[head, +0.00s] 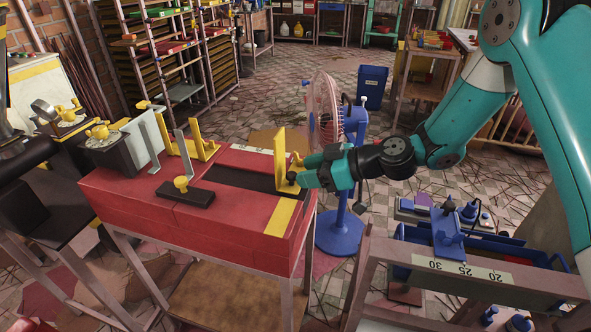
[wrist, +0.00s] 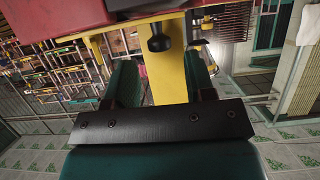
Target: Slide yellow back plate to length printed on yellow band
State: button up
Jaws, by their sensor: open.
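The yellow back plate (head: 280,154) stands upright at the right end of a dark slot (head: 232,176) in the red bench top. A dark round knob (wrist: 158,38) sticks out from the plate in the wrist view. The yellow band (head: 281,217) lies across the red top in front of the plate; I cannot read any print on it. My gripper (head: 299,172) is at the plate's right side, close to the knob. In the wrist view its fingers (wrist: 162,72) are apart, with the yellow plate (wrist: 168,80) showing between them. Whether they touch it is unclear.
A black block with a yellow knob (head: 183,190) and another yellow bracket (head: 198,142) stand on the red bench (head: 190,225). A blue pedestal fan (head: 340,225) stands behind my gripper. A frame with a numbered scale (head: 462,270) is at the lower right.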

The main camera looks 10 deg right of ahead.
aim_at(292, 174)
jog(key=shift+x, duration=1.8)
